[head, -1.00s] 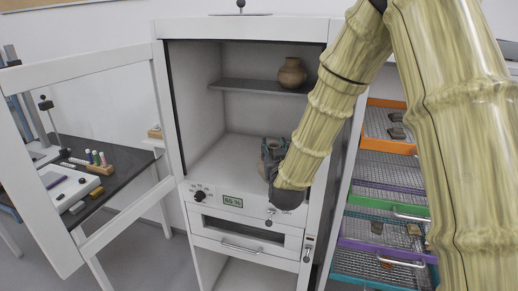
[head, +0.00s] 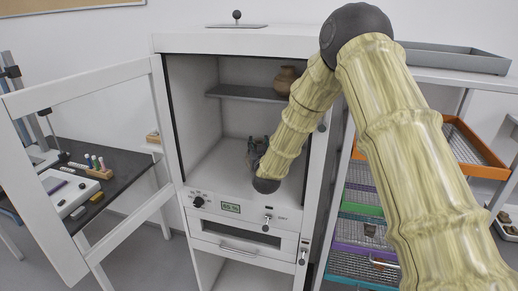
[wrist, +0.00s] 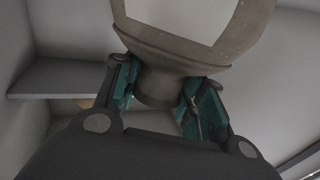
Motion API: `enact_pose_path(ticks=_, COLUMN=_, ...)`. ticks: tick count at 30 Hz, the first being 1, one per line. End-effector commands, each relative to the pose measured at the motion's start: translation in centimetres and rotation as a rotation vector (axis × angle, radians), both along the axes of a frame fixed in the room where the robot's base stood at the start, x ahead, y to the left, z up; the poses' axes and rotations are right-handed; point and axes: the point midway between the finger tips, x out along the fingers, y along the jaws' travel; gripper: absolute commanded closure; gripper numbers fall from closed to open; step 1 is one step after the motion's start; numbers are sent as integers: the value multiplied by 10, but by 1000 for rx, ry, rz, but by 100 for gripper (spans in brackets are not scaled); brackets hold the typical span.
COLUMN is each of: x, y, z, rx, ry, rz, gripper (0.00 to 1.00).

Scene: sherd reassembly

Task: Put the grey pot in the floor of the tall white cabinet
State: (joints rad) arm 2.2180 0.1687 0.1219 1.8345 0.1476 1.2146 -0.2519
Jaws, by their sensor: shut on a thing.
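My gripper (wrist: 160,88) is shut on the grey pot (wrist: 185,50), its teal-padded fingers on either side of the narrow neck in the wrist view. The pot is grey-brown with a pale patch, and its upper part runs out of the picture. In the head view my gripper (head: 257,150) is inside the tall white cabinet (head: 175,43), over its floor (head: 213,160) and below the shelf. The pot is mostly hidden there by my arm and gripper. I cannot tell whether it touches the floor.
A brown pot (head: 284,80) stands on the cabinet's grey shelf (head: 240,93), partly behind my arm. The cabinet's framed door (head: 95,80) stands open to the left. A rack with an orange tray (head: 478,150) is at the right. The cabinet floor's left part is clear.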

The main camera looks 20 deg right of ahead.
Motion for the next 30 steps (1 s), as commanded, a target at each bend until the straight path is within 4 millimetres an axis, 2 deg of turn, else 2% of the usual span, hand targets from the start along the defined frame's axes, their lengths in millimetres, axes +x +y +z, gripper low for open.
enact_pose_path(ticks=8, x=0, y=0, z=-21, rx=0, ry=0, rz=0, gripper=100)
enact_pose_path(ticks=21, x=0, y=0, z=-27, rx=0, ry=-2, rz=0, gripper=100)
enact_pose_path(ticks=22, x=0, y=0, z=-26, rx=0, ry=-1, rz=0, gripper=56)
enact_pose_path(ticks=25, x=0, y=0, z=-26, rx=0, ry=0, rz=0, gripper=39)
enact_pose_path(ticks=30, x=0, y=0, z=-26, rx=0, ry=0, rz=0, gripper=39)
